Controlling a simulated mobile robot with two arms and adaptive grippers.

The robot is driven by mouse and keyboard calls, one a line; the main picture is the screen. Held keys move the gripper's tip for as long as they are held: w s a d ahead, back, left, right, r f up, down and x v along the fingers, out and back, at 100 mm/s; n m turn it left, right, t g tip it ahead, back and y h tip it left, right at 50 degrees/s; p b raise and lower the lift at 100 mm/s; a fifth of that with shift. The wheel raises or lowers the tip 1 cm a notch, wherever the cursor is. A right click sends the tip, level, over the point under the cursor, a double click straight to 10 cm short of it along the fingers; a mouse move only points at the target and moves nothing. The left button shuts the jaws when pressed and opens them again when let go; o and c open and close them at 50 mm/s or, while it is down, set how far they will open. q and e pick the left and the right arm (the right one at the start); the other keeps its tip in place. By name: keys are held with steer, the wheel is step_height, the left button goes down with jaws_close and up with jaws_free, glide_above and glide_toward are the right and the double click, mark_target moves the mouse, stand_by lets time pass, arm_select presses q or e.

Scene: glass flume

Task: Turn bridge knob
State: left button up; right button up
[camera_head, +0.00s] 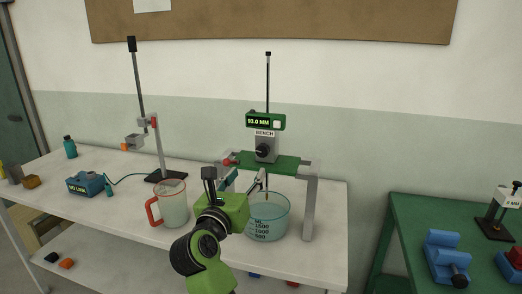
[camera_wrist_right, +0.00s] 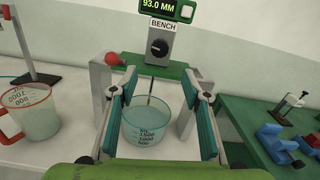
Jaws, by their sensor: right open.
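A green bridge (camera_head: 285,160) on grey legs spans a glass beaker (camera_head: 268,218) of pale liquid. A grey block marked BENCH rises from it, bearing a round black knob (camera_head: 262,151), which faces me in the right wrist view (camera_wrist_right: 159,47). A red knob (camera_head: 229,162) sits at the bridge's left end; it also shows in the right wrist view (camera_wrist_right: 115,59). The display (camera_head: 265,121) above reads 93.0 MM. My right gripper (camera_head: 245,182) is open and empty, in front of and below the black knob, its fingers (camera_wrist_right: 159,78) apart. My left gripper is out of view.
A jug with a red handle (camera_head: 171,204) stands left of my right arm. A clamp stand (camera_head: 161,174) and a blue meter (camera_head: 86,184) are farther left on the white table. A green table (camera_head: 405,215) with blue tools is at the right.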

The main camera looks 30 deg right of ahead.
mark_target(261, 152)
steer(key=p+x, duration=0.4)
steer(key=x, duration=0.8)
steer(key=shift+w+r, duration=0.1)
steer(key=shift+x, duration=0.8)
steer(key=c, duration=1.1)
